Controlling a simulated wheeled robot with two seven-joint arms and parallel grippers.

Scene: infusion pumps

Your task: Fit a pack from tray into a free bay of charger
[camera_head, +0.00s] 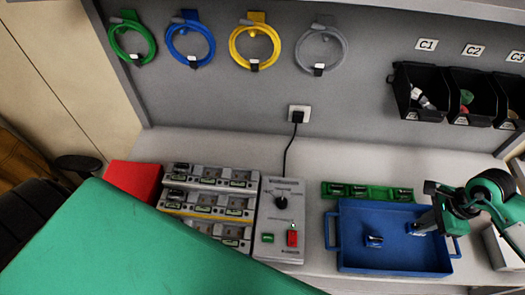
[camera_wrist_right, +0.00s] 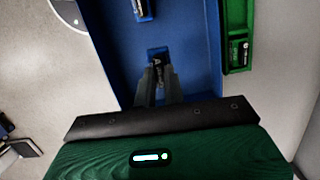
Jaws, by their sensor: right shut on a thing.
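The blue tray (camera_head: 345,262) stands on the bench at the right, with raised walls and side handles. My right gripper (camera_head: 416,228) is over the tray's right part, shut on a second pack (camera_wrist_right: 158,65) that is down in the tray. The fingers hide part of it. A green holder (camera_head: 328,188) with several bays, some with dark packs in them, lies behind the tray; I take it as the charger. My left gripper is not in view.
A grey box with a knob (camera_head: 268,225) stands left of the tray, its cable running to a wall socket (camera_head: 299,113). A grey rack of units (camera_head: 210,185) and a red box (camera_head: 132,180) are further left. Black bins (camera_head: 418,92) hang at the upper right.

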